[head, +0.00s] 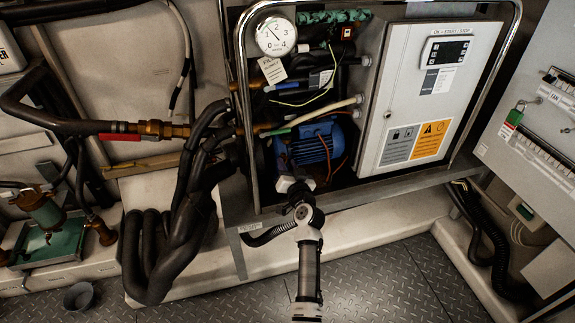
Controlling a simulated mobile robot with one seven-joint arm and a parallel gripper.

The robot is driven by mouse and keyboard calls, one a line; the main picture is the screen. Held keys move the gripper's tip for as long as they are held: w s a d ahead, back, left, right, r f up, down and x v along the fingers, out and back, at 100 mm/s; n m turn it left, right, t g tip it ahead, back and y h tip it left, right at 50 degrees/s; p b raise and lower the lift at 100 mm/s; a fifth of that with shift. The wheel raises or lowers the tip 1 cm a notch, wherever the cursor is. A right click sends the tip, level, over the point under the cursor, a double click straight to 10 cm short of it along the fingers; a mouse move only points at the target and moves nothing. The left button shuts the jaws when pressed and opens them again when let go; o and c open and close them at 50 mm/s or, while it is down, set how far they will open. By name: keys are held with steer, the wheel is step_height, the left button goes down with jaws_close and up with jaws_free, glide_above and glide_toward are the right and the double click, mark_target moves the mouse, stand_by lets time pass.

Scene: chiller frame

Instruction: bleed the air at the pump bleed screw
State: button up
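The blue pump motor (307,146) sits low inside the metal tube frame, left of the grey control cabinet. The bleed screw cannot be made out; it is too small or hidden among the pump, pipes and my arm. My arm rises from the bottom middle toward the pump. My gripper (291,186) is just below and in front of the blue motor, small and partly hidden by my own wrist. I cannot tell whether its fingers are open or whether they touch anything. A round white gauge (276,36) with a dark needle is above the pump.
The tube frame (246,120) surrounds the pump opening. Thick black hoses (180,235) hang at its left. The grey cabinet (425,95) stands right of the pump. A small dark cup (78,296) is on the floor at lower left. The tread-plate floor (390,285) in front is clear.

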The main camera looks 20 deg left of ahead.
jaws_close()
steer(key=shift+m, duration=0.4)
steer(key=m, duration=0.3)
steer(key=m+p, duration=0.1)
steer(key=m, duration=0.2)
steer(key=shift+m, duration=0.3)
steer(key=m+p, duration=0.1)
steer(key=m, duration=0.5)
steer(key=shift+p, duration=0.3)
